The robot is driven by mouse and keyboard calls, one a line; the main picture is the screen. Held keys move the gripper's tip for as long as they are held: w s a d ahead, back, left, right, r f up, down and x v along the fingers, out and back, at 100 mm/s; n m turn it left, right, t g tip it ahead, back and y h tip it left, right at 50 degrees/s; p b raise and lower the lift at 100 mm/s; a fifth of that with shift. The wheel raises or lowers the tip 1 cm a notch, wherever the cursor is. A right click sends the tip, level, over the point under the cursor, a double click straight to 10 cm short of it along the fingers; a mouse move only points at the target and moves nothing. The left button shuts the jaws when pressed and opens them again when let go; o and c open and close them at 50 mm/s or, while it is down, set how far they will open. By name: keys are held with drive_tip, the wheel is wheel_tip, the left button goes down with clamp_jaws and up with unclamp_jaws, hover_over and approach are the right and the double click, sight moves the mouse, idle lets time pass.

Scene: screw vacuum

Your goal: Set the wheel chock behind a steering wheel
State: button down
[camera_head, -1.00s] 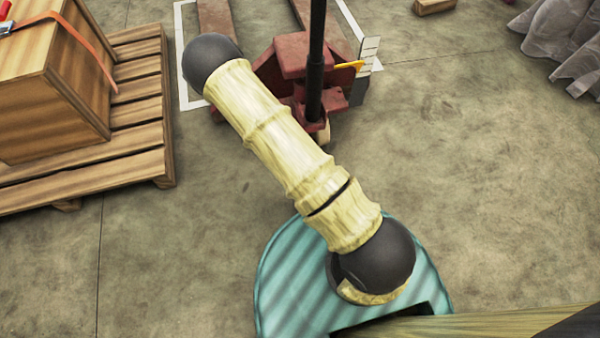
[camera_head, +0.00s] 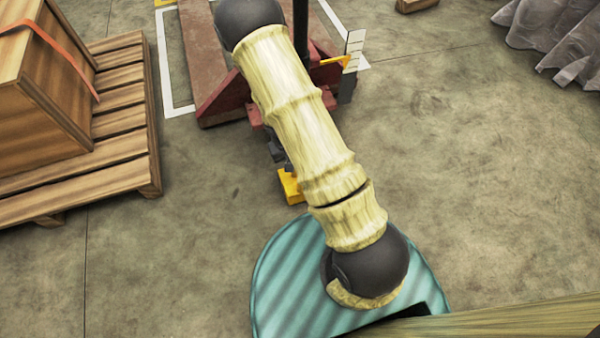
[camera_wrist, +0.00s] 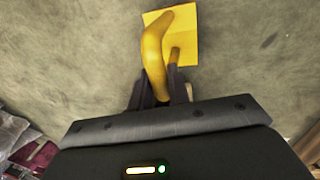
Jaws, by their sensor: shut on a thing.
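The yellow wheel chock (camera_head: 291,187) shows beside my arm in the head view, in front of the red pallet jack (camera_head: 222,98). In the wrist view its yellow plate (camera_wrist: 184,48) and curved handle (camera_wrist: 152,50) show clearly. My gripper (camera_wrist: 161,88) is shut on the handle. In the head view the gripper (camera_head: 280,158) is mostly covered by my arm. I cannot tell whether the chock touches the floor. The jack's steering wheels are hidden behind my arm in the head view. Part of red machinery (camera_wrist: 38,152) shows at the wrist view's lower left.
A wooden pallet (camera_head: 125,130) with a strapped crate (camera_head: 45,85) stands at the left. White floor lines (camera_head: 168,85) run around the jack. Grey draped cloth (camera_head: 555,40) is at the upper right. The concrete floor right of my arm is clear.

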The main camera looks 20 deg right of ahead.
drive_tip(key=shift+w, duration=0.4)
drive_tip(key=shift+w+f+b, duration=0.25)
drive_tip(key=shift+w+b, duration=0.2)
drive_tip(key=shift+w, duration=0.2)
drive_tip(key=shift+w+f+b, duration=0.2)
drive_tip(key=shift+w+b, duration=0.3)
drive_tip(key=shift+w, duration=0.2)
drive_tip(key=shift+w+f+b, duration=0.25)
drive_tip(key=shift+w+b, duration=0.2)
drive_tip(key=shift+w, duration=0.2)
drive_tip(key=shift+f, duration=0.1)
drive_tip(key=c, duration=1.3)
unclamp_jaws()
drive_tip(key=r+p, duration=0.2)
drive_tip(key=r, duration=0.2)
drive_tip(key=a+r+p, duration=0.1)
drive_tip(key=r+p, duration=0.1)
drive_tip(key=r, duration=0.2)
drive_tip(key=a+r+p, duration=0.1)
drive_tip(key=r+p, duration=0.2)
drive_tip(key=r, duration=0.1)
drive_tip(key=shift+a, duration=0.2)
